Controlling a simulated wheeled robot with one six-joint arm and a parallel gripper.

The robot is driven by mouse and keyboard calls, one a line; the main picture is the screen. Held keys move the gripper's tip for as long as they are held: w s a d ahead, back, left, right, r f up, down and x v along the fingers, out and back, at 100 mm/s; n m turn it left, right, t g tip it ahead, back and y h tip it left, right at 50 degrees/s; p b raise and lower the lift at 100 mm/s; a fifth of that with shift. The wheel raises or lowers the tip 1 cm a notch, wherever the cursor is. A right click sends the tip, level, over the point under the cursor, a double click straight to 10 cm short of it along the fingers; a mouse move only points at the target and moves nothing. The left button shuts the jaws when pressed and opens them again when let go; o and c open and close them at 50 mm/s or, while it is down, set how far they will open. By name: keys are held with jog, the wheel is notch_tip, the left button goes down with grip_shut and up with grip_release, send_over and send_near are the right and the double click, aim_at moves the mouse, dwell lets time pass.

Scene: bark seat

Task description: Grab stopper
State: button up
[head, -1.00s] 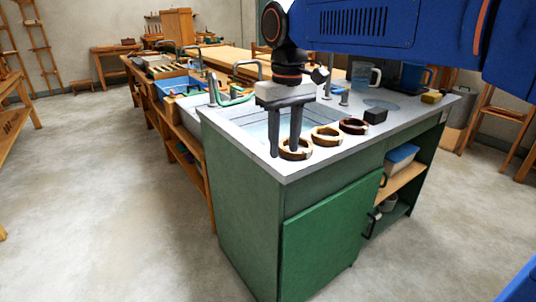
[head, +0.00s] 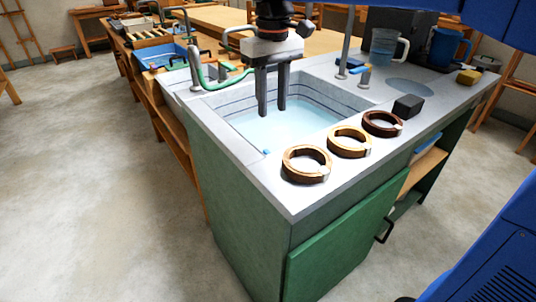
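My gripper (head: 272,108) points straight down over the sink basin (head: 310,132). Its two dark fingers are apart, with nothing visible between them. I cannot make out a stopper for certain. A tiny pale-blue thing (head: 266,151) shows at the basin's near edge, in front of the fingers and apart from them; it is too small to identify. The basin holds pale blue water or has a pale blue floor, and its drain cannot be made out.
Three wooden rings, near (head: 306,164), middle (head: 349,141) and far (head: 382,123), line the counter's right side. A black block (head: 407,106), yellow sponge (head: 468,77), clear jug (head: 384,50) and blue jug (head: 446,47) stand beyond. A green hose (head: 222,80) lies left of the basin.

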send_near(268, 152)
jog(key=f, duration=0.3)
jog(key=s+d+f, duration=0.1)
jog(key=f, duration=0.1)
jog(key=shift+w+a+f, duration=0.15)
jog(key=shift+w+f, duration=0.05)
jog(key=shift+f, duration=0.7)
jog(key=shift+w+a+f, duration=0.15)
jog(key=shift+f, duration=0.75)
jog(key=shift+w+a+f, duration=0.15)
jog(key=shift+w+f, duration=0.05)
jog(key=shift+f, duration=0.7)
grip_shut()
